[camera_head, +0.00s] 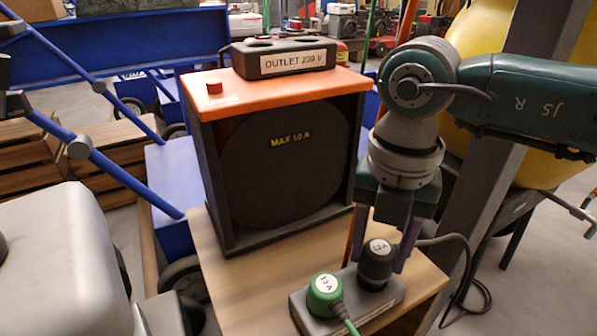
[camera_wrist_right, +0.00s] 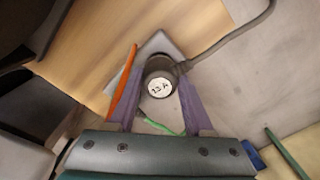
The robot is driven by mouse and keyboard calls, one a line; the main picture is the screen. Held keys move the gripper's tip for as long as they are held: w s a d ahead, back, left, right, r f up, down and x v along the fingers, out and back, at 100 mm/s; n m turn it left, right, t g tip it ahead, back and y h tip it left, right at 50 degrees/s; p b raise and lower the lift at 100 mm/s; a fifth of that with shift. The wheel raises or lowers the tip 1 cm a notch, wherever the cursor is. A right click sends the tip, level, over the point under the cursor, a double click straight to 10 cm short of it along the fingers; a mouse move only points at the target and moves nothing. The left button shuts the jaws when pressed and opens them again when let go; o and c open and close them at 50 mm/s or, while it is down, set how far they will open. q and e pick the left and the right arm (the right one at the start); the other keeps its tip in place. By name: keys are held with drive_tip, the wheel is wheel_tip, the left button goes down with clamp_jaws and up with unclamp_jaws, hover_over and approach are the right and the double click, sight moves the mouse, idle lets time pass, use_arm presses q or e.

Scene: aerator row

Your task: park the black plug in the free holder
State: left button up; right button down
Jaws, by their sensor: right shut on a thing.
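The black plug (camera_head: 376,263) has a round white label on top and a black cord leading off to the right. It stands upright at the right end of a grey holder block (camera_head: 394,296). My right gripper (camera_head: 382,258) points down and is shut on it, one finger on each side. The wrist view shows the plug (camera_wrist_right: 160,80) between the fingers, its label reading 13 A. I cannot tell how deep its base sits in the block. A green plug (camera_head: 325,295) with a white label occupies the block's left end. My left gripper is not in view.
The block is on a wooden table (camera_head: 232,275). Behind it stands an orange-topped black machine (camera_head: 275,165) marked MAX 10 A, with a dark OUTLET 230 V box (camera_head: 277,58) on top. An orange rod (camera_wrist_right: 126,85) rises close beside the gripper. A grey post (camera_head: 500,150) stands right.

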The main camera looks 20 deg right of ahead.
drive_tip(key=shift+f+b, duration=0.75)
drive_tip(key=shift+f, duration=0.35)
drive_tip(key=shift+c, duration=1)
unclamp_jaws()
drive_tip(key=shift+r, duration=0.1)
